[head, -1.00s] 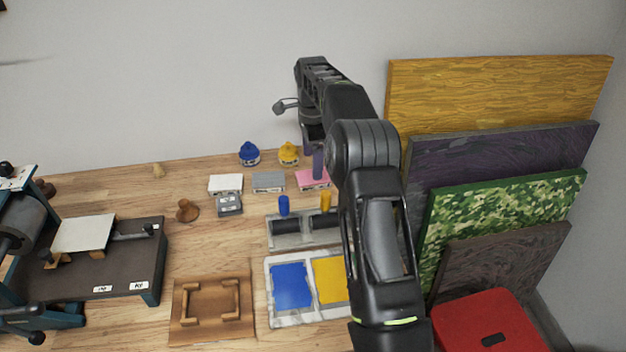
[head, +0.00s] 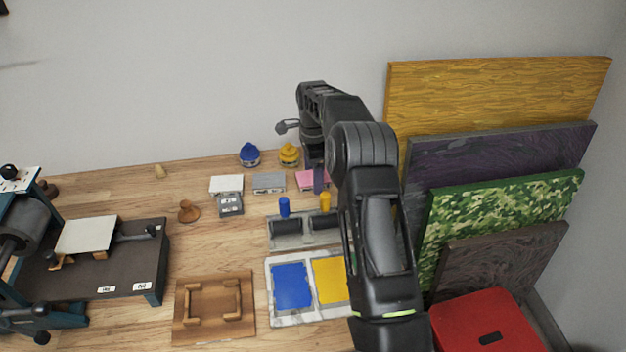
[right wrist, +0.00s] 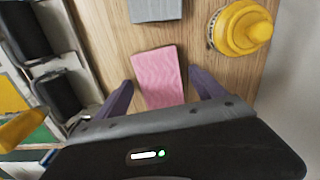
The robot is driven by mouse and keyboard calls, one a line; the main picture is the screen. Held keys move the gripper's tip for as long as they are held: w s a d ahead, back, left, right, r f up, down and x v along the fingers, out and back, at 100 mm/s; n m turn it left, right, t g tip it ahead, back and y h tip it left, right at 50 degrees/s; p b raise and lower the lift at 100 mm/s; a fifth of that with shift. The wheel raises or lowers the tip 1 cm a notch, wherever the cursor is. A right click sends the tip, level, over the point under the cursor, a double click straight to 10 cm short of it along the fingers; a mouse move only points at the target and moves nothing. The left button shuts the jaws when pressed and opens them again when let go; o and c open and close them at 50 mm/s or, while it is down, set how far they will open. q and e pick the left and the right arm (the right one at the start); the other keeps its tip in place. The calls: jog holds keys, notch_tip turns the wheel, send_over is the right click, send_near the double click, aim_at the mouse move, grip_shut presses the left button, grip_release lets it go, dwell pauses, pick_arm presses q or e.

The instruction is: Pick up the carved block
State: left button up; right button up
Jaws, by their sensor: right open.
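Three flat blocks lie in a row on the wooden table: a white block (head: 227,184), a grey block (head: 268,182) and a pink block (head: 305,179). The pink block has fine lines on its top and shows in the right wrist view (right wrist: 158,75); I cannot tell for sure that these are carving. My right gripper (head: 318,184) is open, with its purple fingers pointing down at the pink block. In the right wrist view the fingers (right wrist: 161,78) stand on either side of the block's near part, with gaps. The gripper hides part of the block in the head view. My left gripper is not in view.
Blue (head: 249,155) and yellow (head: 289,154) jars stand behind the blocks. A roller tray (head: 290,241) and a blue-and-yellow ink tray (head: 268,290) lie in front. A wooden frame (head: 180,310) and a press (head: 140,270) are at left. Coloured panels (head: 500,90) lean at right.

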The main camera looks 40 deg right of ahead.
jog(key=shift+c, duration=0.6)
jog(key=c, duration=1.4)
jog(key=shift+w+r, duration=0.1)
jog(key=shift+r, duration=0.45)
notch_tip(320, 180, up, 6)
jog(key=shift+r+b, duration=0.1)
jog(key=shift+b, duration=0.6)
notch_tip(320, 180, up, 3)
jog(key=shift+f+p, duration=0.1)
jog(key=shift+p, duration=1.05)
jog(key=shift+a, duration=0.1)
